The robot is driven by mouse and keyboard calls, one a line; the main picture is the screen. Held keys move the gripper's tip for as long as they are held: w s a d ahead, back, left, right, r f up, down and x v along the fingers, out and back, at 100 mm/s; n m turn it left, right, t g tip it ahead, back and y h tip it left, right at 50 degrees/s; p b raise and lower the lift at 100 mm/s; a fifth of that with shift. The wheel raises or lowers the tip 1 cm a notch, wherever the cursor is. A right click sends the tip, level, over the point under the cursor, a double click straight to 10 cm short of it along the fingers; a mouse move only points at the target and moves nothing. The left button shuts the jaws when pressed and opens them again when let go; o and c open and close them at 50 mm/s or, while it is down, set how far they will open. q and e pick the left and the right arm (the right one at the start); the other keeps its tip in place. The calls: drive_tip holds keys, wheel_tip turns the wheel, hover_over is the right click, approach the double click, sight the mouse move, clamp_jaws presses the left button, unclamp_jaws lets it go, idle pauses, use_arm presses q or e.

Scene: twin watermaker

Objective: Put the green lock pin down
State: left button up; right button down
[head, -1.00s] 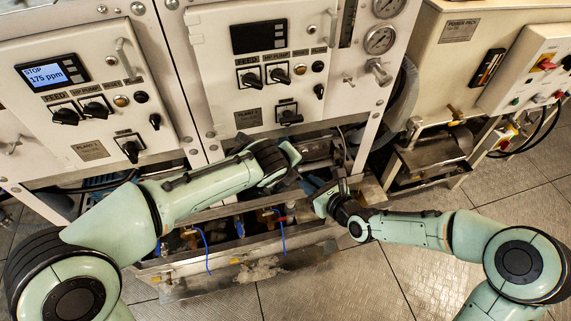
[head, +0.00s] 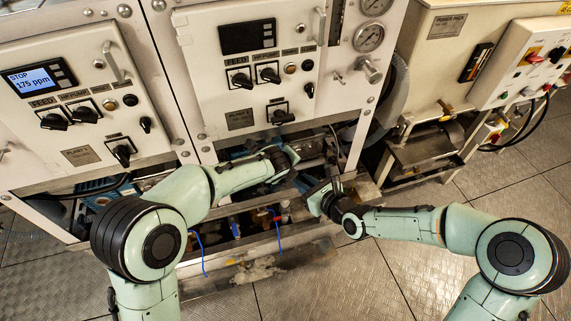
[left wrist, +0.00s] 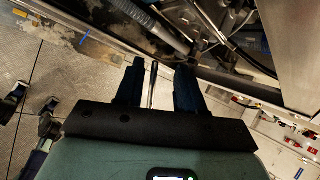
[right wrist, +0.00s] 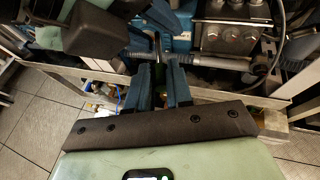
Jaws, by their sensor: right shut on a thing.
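My right gripper (head: 322,194) is at the front edge of the opening under the middle panel. In the right wrist view its two dark blue fingers (right wrist: 159,88) are close together on a thin, dark greenish piece (right wrist: 158,76), which I take for the green lock pin. Most of the pin is hidden between the fingers. My left gripper (head: 288,160) is just left of and beyond the right one. In the left wrist view its fingers (left wrist: 158,85) are apart, with a thin metal rod (left wrist: 152,88) showing in the gap.
A grey metal bar (right wrist: 205,61) lies beyond the right fingers, near a metal block (right wrist: 232,38). The metal frame rail (head: 240,252) with blue hoses runs along the front. Control panels (head: 250,65) rise behind. The floor (head: 400,275) at front right is clear.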

use_arm(q)
clamp_jaws()
use_arm(e)
drive_tip(key=c, duration=0.9)
unclamp_jaws()
drive_tip(key=shift+c, duration=0.2)
drive_tip(key=shift+s+d, duration=0.1)
